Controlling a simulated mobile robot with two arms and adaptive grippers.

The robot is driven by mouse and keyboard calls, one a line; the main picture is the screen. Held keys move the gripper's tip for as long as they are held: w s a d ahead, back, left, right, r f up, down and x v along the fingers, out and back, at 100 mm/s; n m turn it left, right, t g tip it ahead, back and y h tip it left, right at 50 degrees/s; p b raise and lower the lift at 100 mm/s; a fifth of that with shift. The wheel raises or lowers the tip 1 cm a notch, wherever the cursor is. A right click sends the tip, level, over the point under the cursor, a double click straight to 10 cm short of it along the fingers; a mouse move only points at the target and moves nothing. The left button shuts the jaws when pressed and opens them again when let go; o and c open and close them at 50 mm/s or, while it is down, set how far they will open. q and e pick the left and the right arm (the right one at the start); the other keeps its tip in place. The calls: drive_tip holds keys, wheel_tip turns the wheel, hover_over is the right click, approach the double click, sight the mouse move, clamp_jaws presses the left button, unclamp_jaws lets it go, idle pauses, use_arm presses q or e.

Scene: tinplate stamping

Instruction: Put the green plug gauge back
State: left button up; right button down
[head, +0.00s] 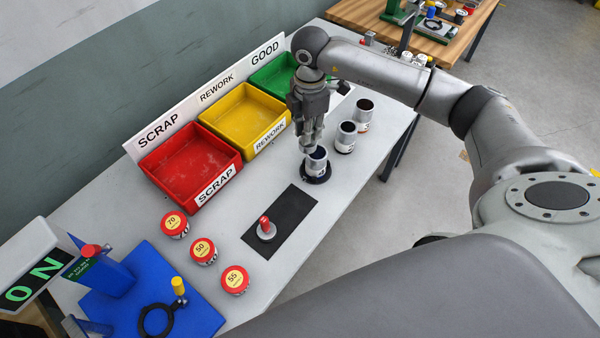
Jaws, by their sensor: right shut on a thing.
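My right gripper (308,147) is shut, pointing down at the mouth of a white can (317,166). The can stands on a round dark base (317,178) on the grey table. The gripper appears to hold the green plug gauge, but the fingers and can mouth hide it and no green shows there. A black mat (290,212) lies nearer to me on the table. A red-handled plug gauge (266,229) stands upright at its near left end; the rest of the mat is bare. My left gripper is not in view.
Red scrap (188,160), yellow rework (245,115) and green good (275,75) trays line the back. Two more cans (345,138) (364,114) stand right of the gripper. Several red-lidded tins (203,251) and a blue fixture (190,315) are at the near left.

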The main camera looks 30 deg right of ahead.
drive_tip(key=s+a+f+n+b, duration=0.2)
drive_tip(key=s+a+n+b, duration=1.05)
drive_tip(key=s, duration=0.55)
drive_tip(key=shift+m, duration=0.35)
drive_tip(key=w+d+f+p, duration=0.1)
drive_tip(key=w+f+p, duration=0.1)
drive_tip(key=w+f, duration=0.2)
drive_tip(key=w+d+f+p, duration=0.2)
drive_tip(key=w+f+p, duration=0.1)
drive_tip(key=w+f, duration=0.1)
drive_tip(key=w+d+f+p, duration=0.2)
drive_tip(key=w+f, duration=0.2)
drive_tip(key=shift+w+d+f+p, duration=0.1)
drive_tip(key=shift+w+f+p, duration=0.15)
drive_tip(key=shift+w+p, duration=0.1)
drive_tip(key=shift+f, duration=0.55)
drive_tip(key=c, duration=1.3)
unclamp_jaws()
drive_tip(key=shift+c, duration=0.2)
